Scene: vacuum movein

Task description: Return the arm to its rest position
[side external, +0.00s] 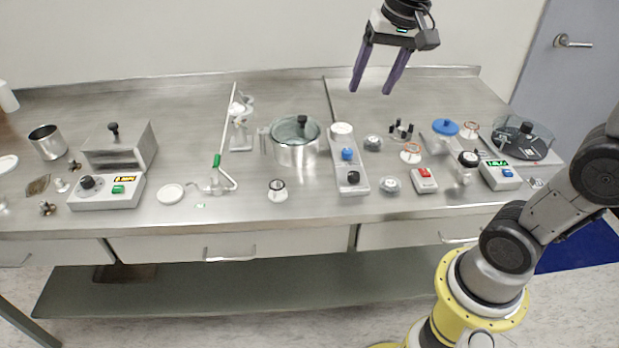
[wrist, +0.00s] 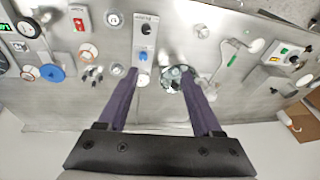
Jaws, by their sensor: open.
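My gripper (side external: 378,75) hangs high above the back of the steel bench (side external: 292,87), with its two purple fingers pointing down. The fingers are spread apart with nothing between them. In the wrist view my gripper (wrist: 165,80) is also open and empty, well above the bench top. My arm enters from the lower right in the side view.
A steel pot (side external: 297,155) stands mid-bench beside a white-and-grey control unit (side external: 347,160). A round clear-walled device (side external: 522,138) is at right. Small parts lie between them. Space around my gripper is clear.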

